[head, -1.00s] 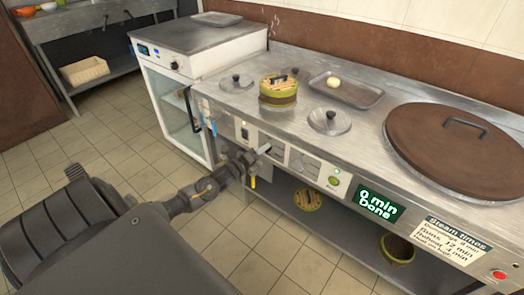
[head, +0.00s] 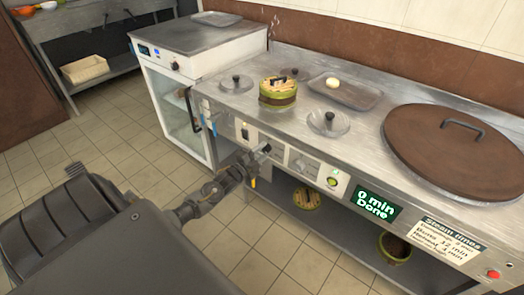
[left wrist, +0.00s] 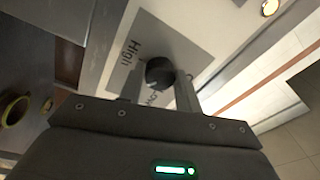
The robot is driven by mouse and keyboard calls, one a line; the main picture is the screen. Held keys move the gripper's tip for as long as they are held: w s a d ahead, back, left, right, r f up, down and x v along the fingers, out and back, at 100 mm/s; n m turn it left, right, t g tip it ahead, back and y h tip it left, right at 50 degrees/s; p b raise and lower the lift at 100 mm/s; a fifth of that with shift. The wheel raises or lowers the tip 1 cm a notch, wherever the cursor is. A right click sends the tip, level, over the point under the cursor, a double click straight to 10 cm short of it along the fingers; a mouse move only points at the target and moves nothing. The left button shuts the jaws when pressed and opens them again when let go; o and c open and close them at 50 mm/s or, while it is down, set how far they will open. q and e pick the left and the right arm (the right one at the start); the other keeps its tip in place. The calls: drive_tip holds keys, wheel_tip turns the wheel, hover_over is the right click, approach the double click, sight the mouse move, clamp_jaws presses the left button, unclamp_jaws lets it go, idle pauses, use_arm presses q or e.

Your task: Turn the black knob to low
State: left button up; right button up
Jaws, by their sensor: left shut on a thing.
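The black knob (left wrist: 159,72) sits on a grey plate (left wrist: 180,48) in the left wrist view, between the printed words High and Low. My left gripper (left wrist: 160,90) is shut on the knob, with one finger showing along its right side. In the head view my left gripper (head: 260,155) is at the counter's front panel and mostly hides the knob. My right gripper is not in view.
The steel counter (head: 230,98) holds a bamboo steamer (head: 278,93), glass lids, a tray (head: 345,93) and a large brown lid (head: 455,150). A green display (head: 376,205) on the front reads "0 min Done". More steamers stand on the lower shelf.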

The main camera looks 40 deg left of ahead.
use_arm(q)
drive_tip(key=n, duration=0.3)
drive_tip(key=shift+p, duration=0.35)
drive_tip(key=shift+d+n, duration=0.1)
drive_tip(key=shift+n, duration=0.5)
drive_tip(key=n+p, duration=0.1)
drive_tip(key=n, duration=0.2)
drive_tip(key=n+y+p, duration=0.1)
drive_tip(key=n, duration=0.3)
drive_tip(key=shift+d+n+y, duration=0.1)
drive_tip(key=shift+n+y, duration=0.2)
drive_tip(key=shift+n+p, duration=0.6)
drive_tip(key=shift+n, duration=0.9)
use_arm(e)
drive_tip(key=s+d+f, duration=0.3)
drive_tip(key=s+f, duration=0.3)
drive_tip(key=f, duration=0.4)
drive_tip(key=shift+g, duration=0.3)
use_arm(q)
drive_tip(key=shift+f, duration=0.1)
drive_tip(key=o, duration=1)
drive_tip(key=shift+c, duration=0.2)
drive_tip(key=shift+s, duration=0.1)
